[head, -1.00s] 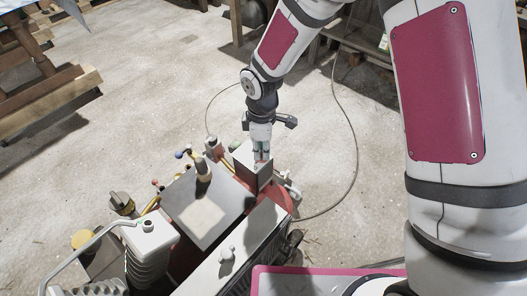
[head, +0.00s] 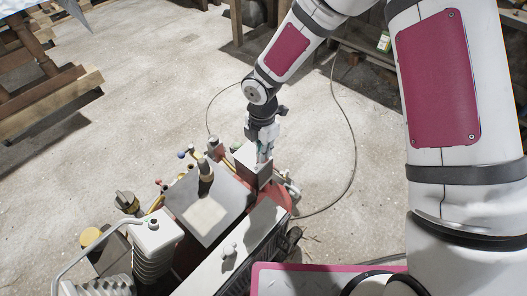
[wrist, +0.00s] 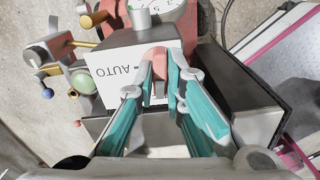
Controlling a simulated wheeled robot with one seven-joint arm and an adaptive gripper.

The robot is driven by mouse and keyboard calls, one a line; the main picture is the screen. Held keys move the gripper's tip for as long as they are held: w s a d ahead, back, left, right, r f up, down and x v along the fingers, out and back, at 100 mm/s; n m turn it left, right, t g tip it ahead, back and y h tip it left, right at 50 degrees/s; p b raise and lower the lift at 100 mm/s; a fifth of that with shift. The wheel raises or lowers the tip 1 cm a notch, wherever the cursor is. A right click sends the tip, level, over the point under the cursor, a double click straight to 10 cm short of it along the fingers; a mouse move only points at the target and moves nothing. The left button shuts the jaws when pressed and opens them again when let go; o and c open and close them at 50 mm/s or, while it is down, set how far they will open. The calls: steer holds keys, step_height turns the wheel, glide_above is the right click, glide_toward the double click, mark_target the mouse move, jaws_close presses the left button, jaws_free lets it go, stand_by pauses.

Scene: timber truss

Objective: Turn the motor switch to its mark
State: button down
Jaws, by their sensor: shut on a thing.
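The motor switch is a reddish-pink knob (wrist: 154,57) on a grey box with a white face plate (wrist: 110,72) in the wrist view. The plate carries the word AUTO and a short dark mark, left of the knob. My gripper (wrist: 160,72) has its teal fingers closed on the knob, one on each side. In the head view my gripper (head: 264,157) reaches down onto the grey switch box (head: 251,172); the knob is hidden there. The fingers cover part of the knob, so its exact pointing direction is hard to tell.
The box stands on a machine with a grey cover (head: 205,205), a dark upright handle (head: 205,172) and a ribbed white cylinder (head: 153,250). In the wrist view a numbered dial (wrist: 145,14) lies just beyond the box. A cable (head: 350,150) loops over the floor.

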steer(key=shift+n, duration=0.5)
steer(key=c, duration=1.3)
jaws_free()
steer(key=shift+c, duration=0.2)
steer(key=shift+r+p, duration=2.35)
steer(key=shift+r, duration=0.7)
